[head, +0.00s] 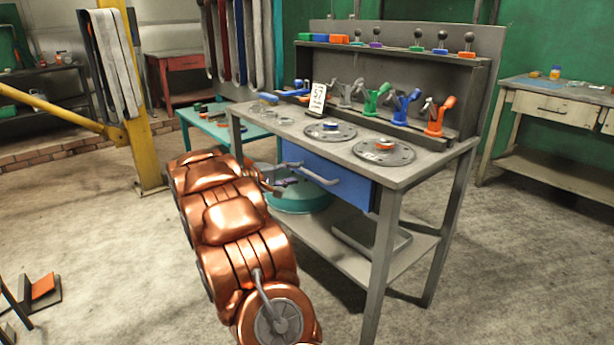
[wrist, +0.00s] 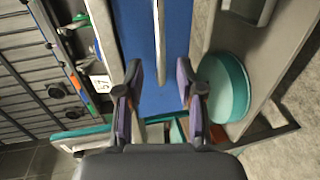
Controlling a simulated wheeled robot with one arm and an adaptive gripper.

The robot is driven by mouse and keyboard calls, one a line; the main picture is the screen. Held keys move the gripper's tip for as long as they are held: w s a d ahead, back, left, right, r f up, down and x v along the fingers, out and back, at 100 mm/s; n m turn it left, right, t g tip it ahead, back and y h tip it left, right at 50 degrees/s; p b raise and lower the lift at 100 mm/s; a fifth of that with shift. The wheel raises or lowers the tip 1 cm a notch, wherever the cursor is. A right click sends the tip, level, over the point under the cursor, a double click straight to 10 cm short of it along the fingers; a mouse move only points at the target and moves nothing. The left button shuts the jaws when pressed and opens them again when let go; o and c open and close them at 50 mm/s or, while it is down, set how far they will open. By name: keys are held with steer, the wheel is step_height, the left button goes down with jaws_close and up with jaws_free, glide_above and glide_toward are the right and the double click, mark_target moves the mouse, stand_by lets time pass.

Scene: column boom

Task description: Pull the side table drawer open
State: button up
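A blue drawer (head: 350,190) sits under the top of a grey table (head: 440,157), at its front. It looks shut, its front about flush with the table. A grey bar handle (head: 318,177) runs along the drawer front. In the wrist view the blue front (wrist: 178,40) fills the upper middle, with the handle (wrist: 159,45) as an upright bar. My gripper (wrist: 159,75) is open, its fingers apart on either side of the handle's line, with nothing visibly clasped.
A round teal container (head: 300,198) stands on the table's lower shelf and also shows in the wrist view (wrist: 222,87). Turntable-like discs (head: 384,152) and clamps stand on the tabletop. A yellow post (head: 146,100) and a teal table (head: 212,125) are at left. The floor in front is open.

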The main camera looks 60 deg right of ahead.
mark_target(306, 172)
steer(key=x, duration=0.6)
steer(key=shift+s+d+b, duration=0.15)
steer(key=shift+b, duration=0.15)
jaws_close()
stand_by(0.4)
